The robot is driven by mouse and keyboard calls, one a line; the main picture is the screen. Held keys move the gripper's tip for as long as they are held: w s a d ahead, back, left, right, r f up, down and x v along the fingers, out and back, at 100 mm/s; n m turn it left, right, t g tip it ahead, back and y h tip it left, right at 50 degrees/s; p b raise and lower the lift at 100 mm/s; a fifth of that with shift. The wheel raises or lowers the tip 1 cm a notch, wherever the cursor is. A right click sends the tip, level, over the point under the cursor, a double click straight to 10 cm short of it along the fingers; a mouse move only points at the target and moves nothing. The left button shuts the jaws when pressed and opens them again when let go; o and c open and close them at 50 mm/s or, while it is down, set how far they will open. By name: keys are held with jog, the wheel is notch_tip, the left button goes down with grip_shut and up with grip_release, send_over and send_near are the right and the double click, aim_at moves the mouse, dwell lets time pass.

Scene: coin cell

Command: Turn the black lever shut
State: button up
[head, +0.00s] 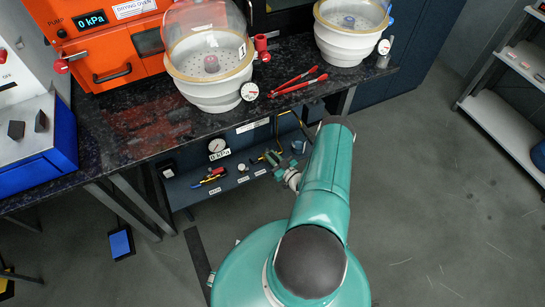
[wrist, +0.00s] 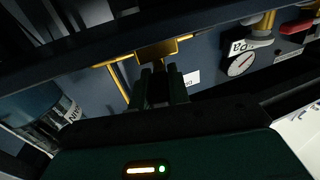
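My gripper (head: 280,164) reaches down to the blue valve panel (head: 185,189) under the bench, at its right part. In the wrist view my gripper's two dark fingers (wrist: 160,82) stand close together, right in front of a brass valve fitting (wrist: 157,49). Something dark lies between the fingers. It is too dark to tell whether this is the black lever, or whether the fingers press on it. In the head view the lever cannot be made out; my gripper covers that spot. Brass piping also shows beside my gripper in the head view.
A pressure gauge (head: 217,146), which also shows in the wrist view (wrist: 241,64), and a red-handled valve (head: 214,174) are on the panel to the left. Above, the dark bench (head: 135,128) holds an orange drying oven (head: 100,40), two domed white desiccators and red tongs (head: 297,82). Right floor is clear.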

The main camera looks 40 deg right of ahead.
grip_shut()
jog(key=shift+w+a+m+g+h, duration=0.1)
jog(key=shift+a+m+g+h, duration=0.15)
jog(key=shift+m+h, duration=0.7)
jog(key=shift+a+m+g+h, duration=0.2)
jog(key=shift+m+h, duration=0.35)
jog(key=shift+h, duration=0.8)
jog(key=o, duration=0.6)
grip_release()
jog(key=v, duration=1.4)
jog(key=shift+f, duration=0.1)
